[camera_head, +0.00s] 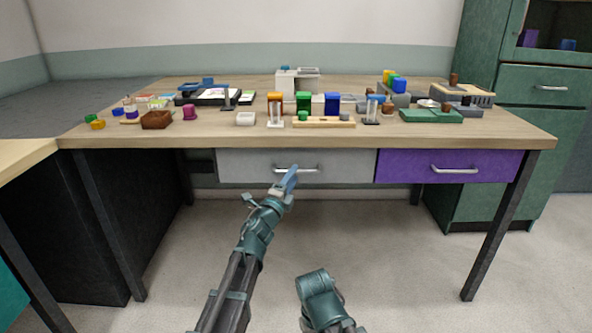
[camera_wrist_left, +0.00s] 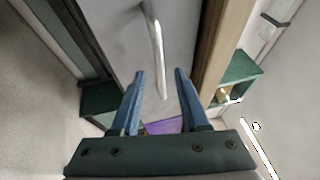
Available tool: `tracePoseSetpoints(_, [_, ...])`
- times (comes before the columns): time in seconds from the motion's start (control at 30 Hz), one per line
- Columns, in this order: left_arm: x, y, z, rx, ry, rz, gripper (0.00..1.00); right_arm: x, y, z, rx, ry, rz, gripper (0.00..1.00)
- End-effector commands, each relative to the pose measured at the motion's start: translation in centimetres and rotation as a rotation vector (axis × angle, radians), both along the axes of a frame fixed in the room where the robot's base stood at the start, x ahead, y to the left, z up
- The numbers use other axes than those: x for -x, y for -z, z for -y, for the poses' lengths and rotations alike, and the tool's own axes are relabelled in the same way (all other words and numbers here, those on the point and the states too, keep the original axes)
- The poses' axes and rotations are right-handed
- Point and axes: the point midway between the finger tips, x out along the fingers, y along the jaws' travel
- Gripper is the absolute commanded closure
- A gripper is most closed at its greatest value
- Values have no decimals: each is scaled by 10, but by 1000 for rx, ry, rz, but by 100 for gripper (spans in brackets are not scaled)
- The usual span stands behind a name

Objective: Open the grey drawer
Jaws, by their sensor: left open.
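The grey drawer (camera_head: 340,172) is under the table top, left of the purple drawer, and its front looks flush and shut. It carries a curved metal handle (camera_head: 308,170). In the left wrist view the drawer front (camera_wrist_left: 110,35) fills the upper part, with the handle (camera_wrist_left: 156,45) running toward the gap between the fingers. My left gripper (camera_head: 291,178) is open in front of the drawer, close to the handle. In the left wrist view its two blue fingers (camera_wrist_left: 160,76) are spread and empty; whether they touch the handle cannot be told. My right gripper is not visible.
The purple drawer (camera_head: 447,167) is to the right with its own handle. The table top (camera_head: 210,129) holds racks, bottles and boxes above the drawer. A dark table leg (camera_head: 497,235) stands at the right. The floor (camera_head: 400,275) in front is clear.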

Motion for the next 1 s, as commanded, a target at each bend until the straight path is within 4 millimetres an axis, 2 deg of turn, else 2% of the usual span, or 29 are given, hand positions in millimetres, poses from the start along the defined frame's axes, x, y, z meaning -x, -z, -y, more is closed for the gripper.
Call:
tracePoseSetpoints(0.03, [-10, -2, 4, 0, 0, 0, 55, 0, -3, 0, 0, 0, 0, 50])
tracePoseSetpoints(0.2, [-23, -5, 9, 1, -1, 0, 55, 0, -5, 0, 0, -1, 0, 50])
tracePoseSetpoints(0.6, [-27, -5, 11, 0, -1, 0, 55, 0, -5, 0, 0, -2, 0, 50])
tracePoseSetpoints(0.63, [-27, -5, 11, 0, -1, 0, 57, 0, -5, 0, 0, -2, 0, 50])
tracePoseSetpoints(0.87, [-27, -5, 11, 0, -1, 0, 98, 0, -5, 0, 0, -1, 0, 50])
tracePoseSetpoints(1.0, [-27, -5, 11, 0, -1, 0, 100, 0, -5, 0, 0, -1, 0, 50])
